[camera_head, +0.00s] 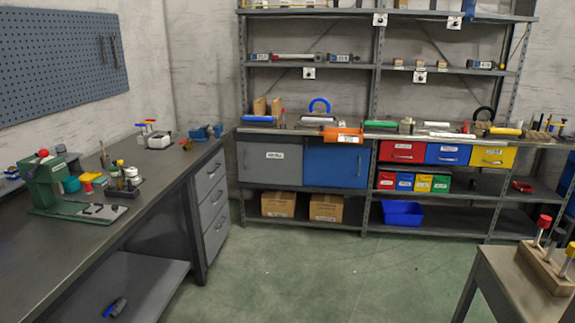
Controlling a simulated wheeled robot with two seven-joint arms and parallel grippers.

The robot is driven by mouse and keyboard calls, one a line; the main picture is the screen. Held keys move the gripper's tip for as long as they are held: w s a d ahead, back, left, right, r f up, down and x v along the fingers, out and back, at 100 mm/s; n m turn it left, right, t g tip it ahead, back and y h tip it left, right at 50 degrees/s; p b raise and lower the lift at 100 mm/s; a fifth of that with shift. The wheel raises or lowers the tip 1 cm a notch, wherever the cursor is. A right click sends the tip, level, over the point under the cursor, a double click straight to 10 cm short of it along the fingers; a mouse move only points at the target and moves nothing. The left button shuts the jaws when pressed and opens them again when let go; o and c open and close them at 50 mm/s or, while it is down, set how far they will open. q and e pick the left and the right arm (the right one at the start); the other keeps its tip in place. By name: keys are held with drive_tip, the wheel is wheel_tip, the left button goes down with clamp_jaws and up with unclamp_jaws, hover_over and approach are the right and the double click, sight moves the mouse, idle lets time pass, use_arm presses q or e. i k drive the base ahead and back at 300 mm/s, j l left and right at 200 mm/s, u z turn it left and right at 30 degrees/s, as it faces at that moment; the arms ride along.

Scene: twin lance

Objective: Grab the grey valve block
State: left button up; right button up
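I cannot pick out the grey valve block with certainty. A small greyish block (406,126) stands on the long back bench, near the middle, behind the coloured drawers. A pale grey and white boxy item (159,140) sits at the far end of the left workbench. Both are too small to identify. Neither of my grippers is in view.
The left workbench (62,262) carries a green press (47,187) and several small tools. Shelving with a grey cabinet (268,163) and a blue bin (402,213) lines the back. A small table (497,275) stands front right. The green floor between is clear.

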sight(317, 56)
drive_tip(key=i+l, duration=0.1)
drive_tip(key=i, duration=1.3)
drive_tip(key=i+l, duration=0.15)
drive_tip(key=i, duration=0.3)
drive_tip(key=i+l+u, duration=0.1)
drive_tip(key=i, duration=0.35)
drive_tip(key=i+l, duration=0.3)
drive_tip(key=i, duration=0.15)
drive_tip(key=i+l, duration=0.15)
drive_tip(key=l, duration=0.2)
drive_tip(key=i+l, duration=0.2)
drive_tip(key=l, duration=0.15)
drive_tip(key=i+l, duration=0.15)
drive_tip(key=l, duration=0.15)
drive_tip(key=i+l, duration=0.15)
drive_tip(key=l, duration=0.2)
drive_tip(key=z, duration=0.5)
drive_tip(key=i+j+z, duration=0.2)
drive_tip(key=z, duration=0.15)
drive_tip(key=i+j+z, duration=0.15)
drive_tip(key=j+z, duration=0.2)
drive_tip(key=j, duration=0.15)
drive_tip(key=i+j+z, duration=0.1)
drive_tip(key=j+z, duration=0.2)
drive_tip(key=i+j+z, duration=0.1)
drive_tip(key=j, duration=0.55)
drive_tip(key=i+j+z, duration=0.1)
drive_tip(key=j, duration=0.5)
drive_tip(key=i+j+z, duration=0.1)
drive_tip(key=j, duration=0.55)
